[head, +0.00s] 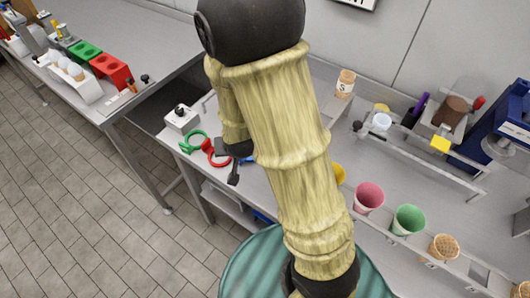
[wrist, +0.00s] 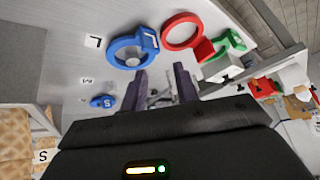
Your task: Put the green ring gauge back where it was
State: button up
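The green ring gauge (head: 192,143) lies on the counter at the left end, next to the red ring gauge (head: 213,155), in the head view. In the wrist view the green ring gauge (wrist: 220,68) is at upper right, beyond the red ring gauge (wrist: 166,35) and partly overlapped by its red end. A blue ring gauge (wrist: 115,55) lies left of the red one, by a letter L. My gripper (wrist: 161,78) is open, with its two dark fingers apart and nothing seen between them. It is above the counter, nearer the blue and red gauges than the green one.
A smaller blue ring (wrist: 102,101) lies near the letter M. A white box with a black knob (head: 181,118) stands behind the green gauge. Pink (head: 369,197) and green (head: 408,219) cups sit in a rack at right. A gap separates the left counter (head: 150,45).

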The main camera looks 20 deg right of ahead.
jog(key=s+d+r+n+g, duration=0.2)
jog(key=s+d+r+g, duration=0.2)
jog(key=s+r, duration=0.3)
jog(key=s+d, duration=0.1)
jog(key=s, duration=0.2)
jog(key=shift+d+r, duration=0.15)
jog(key=shift+r, duration=0.05)
jog(key=p+v, duration=0.3)
jog(key=shift+w+r, duration=0.25)
jog(key=shift+w, duration=0.15)
dwell(0.4)
